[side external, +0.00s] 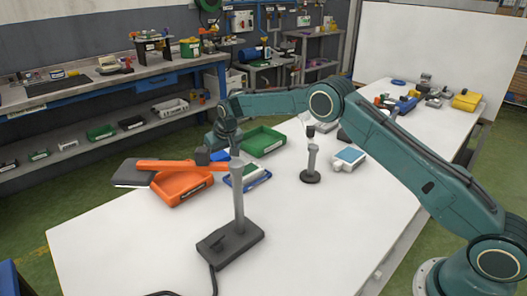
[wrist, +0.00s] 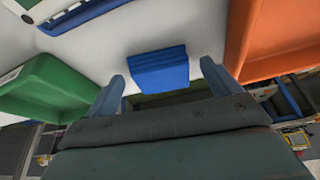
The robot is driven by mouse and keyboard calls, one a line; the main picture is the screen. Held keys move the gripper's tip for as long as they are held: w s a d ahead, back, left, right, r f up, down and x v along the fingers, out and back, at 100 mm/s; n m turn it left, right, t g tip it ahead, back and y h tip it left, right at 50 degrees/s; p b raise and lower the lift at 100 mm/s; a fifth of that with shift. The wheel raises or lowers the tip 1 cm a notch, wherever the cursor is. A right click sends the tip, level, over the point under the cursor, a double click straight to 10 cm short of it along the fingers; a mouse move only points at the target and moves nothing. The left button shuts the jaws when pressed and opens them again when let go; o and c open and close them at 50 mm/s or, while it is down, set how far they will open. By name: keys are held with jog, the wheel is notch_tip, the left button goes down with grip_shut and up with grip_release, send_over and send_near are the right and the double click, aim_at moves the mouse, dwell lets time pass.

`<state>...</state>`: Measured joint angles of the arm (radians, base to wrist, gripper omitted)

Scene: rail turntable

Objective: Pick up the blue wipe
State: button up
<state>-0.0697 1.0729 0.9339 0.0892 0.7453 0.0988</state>
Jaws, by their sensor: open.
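The blue wipe (wrist: 158,70) looks like a small, folded blue block in the middle of the wrist view. It lies on the white tabletop (wrist: 180,25), between a green bin and an orange bin. My gripper (wrist: 161,71) is open, with one blue-grey finger on each side of the wipe in the picture. No contact between finger and wipe shows, and I cannot tell how high the fingers are above it.
The green bin (side external: 263,141) and orange bin (side external: 183,188) stand close to my gripper. A blue-and-white tray (side external: 250,180) lies nearby. A grey post on a black base (side external: 230,243) stands in front. A smaller post (side external: 311,160) stands to the right. The table's front left is clear.

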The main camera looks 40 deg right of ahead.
aim_at(221, 157)
jog(key=c, duration=1.1)
jog(key=shift+o, duration=0.2)
jog(key=shift+r, duration=0.15)
notch_tip(221, 157, up, 20)
jog(key=shift+f, duration=0.25)
dwell(0.4)
jog(key=shift+o, duration=0.3)
